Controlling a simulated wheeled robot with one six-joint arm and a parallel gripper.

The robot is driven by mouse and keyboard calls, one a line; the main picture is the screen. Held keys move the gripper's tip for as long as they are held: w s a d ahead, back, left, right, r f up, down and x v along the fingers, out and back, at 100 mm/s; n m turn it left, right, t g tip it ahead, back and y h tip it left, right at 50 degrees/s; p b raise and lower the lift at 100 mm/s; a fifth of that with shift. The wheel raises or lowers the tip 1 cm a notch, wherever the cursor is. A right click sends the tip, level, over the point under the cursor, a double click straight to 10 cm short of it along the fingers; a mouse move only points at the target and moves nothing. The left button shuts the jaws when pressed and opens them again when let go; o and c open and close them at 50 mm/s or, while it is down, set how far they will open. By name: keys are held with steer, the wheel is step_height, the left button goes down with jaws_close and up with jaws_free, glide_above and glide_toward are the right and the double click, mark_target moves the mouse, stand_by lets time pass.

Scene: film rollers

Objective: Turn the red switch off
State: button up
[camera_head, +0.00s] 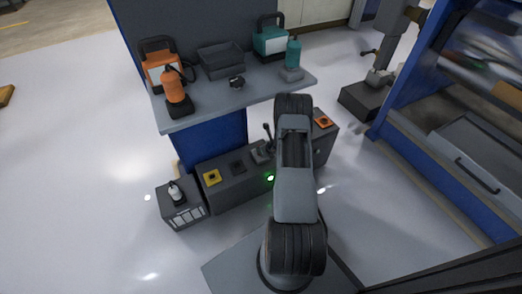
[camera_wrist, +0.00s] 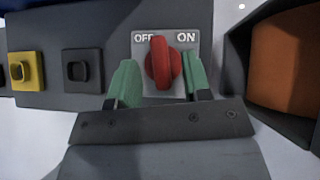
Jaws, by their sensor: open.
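The red switch (camera_wrist: 160,62) is a rotary knob on a light plate (camera_wrist: 139,52) marked OFF at the left and ON at the right, in the wrist view. Its raised handle stands nearly upright in the picture, its top leaning very slightly toward OFF. My gripper (camera_wrist: 158,78) is open, with one green fingertip to the left of the knob and one to the right. The right fingertip is very close to the knob; I cannot tell whether it touches. In the head view my arm hides the switch and the fingertips.
A yellow button (camera_wrist: 26,71) and a dark button (camera_wrist: 83,71) sit left of the switch. A large orange object (camera_wrist: 285,62) is close on the right. In the head view, a grey shelf (camera_head: 215,101) with bottles and cases overhangs the dark control box (camera_head: 235,187).

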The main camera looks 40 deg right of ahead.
steer(key=shift+b+x, duration=0.35)
steer(key=shift+x, duration=1.15)
steer(key=shift+a, duration=0.1)
jaws_close()
